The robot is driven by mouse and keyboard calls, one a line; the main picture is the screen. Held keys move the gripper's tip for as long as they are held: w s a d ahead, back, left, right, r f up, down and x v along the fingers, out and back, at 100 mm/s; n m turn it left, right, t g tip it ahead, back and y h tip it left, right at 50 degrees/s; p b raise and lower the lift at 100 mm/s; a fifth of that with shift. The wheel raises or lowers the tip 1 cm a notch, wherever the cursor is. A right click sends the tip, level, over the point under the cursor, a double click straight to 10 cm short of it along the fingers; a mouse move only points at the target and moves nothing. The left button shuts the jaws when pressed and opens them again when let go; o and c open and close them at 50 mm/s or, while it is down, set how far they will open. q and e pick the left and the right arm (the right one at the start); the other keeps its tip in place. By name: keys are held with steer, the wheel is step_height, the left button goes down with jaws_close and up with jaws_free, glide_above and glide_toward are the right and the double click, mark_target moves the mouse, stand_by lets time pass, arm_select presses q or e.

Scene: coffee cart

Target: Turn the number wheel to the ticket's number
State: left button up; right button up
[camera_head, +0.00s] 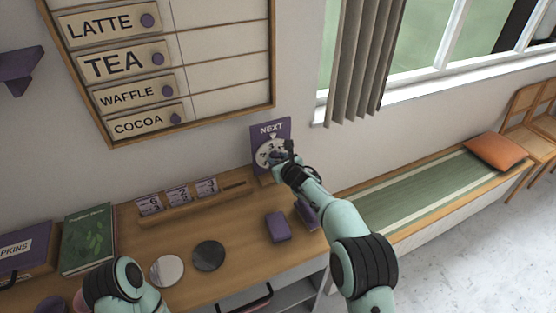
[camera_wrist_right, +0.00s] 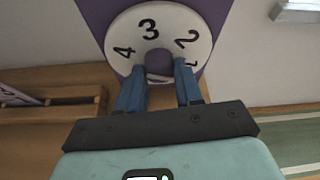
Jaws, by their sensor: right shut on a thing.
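The number wheel (camera_head: 267,154) is a white disc on a purple board (camera_head: 264,131) marked NEXT, standing at the back right of the counter. In the right wrist view, the wheel (camera_wrist_right: 120,30) shows 4, 3 and 2, with 3 near the top and another digit partly hidden at the right. My right gripper (camera_wrist_right: 160,72) is in front of the wheel, its blue fingers on either side of the purple knob (camera_wrist_right: 158,60), shut on it. Small purple-and-white tickets (camera_head: 178,194) stand in a wooden rack; their numbers are too small to read surely. My left gripper is out of view.
The wooden rack (camera_head: 235,186) stands left of the wheel. A purple box (camera_head: 278,227) and two round discs (camera_head: 208,256) lie on the counter. A green book (camera_head: 87,240) stands at left. A bench (camera_head: 420,188) is at right.

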steer(key=shift+w+d+r+m+g+y+p, duration=0.1)
steer(key=shift+m+g+y+p, duration=0.05)
steer(key=shift+m+y+p, duration=0.4)
steer(key=shift+w+d+r+m+g+y+p, duration=0.15)
steer(key=shift+m+y+p, duration=0.1)
steer(key=shift+m+p, duration=0.35)
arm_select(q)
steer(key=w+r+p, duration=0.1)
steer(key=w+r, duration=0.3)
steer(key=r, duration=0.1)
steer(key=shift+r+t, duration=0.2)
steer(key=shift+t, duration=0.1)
arm_select(e)
steer(key=shift+s+a+f+m+y, duration=0.1)
steer(key=shift+f+m+y, duration=0.1)
steer(key=shift+m+y, duration=0.65)
arm_select(q)
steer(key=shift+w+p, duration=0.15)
steer(key=shift+p, duration=0.15)
arm_select(e)
steer(key=o, duration=1)
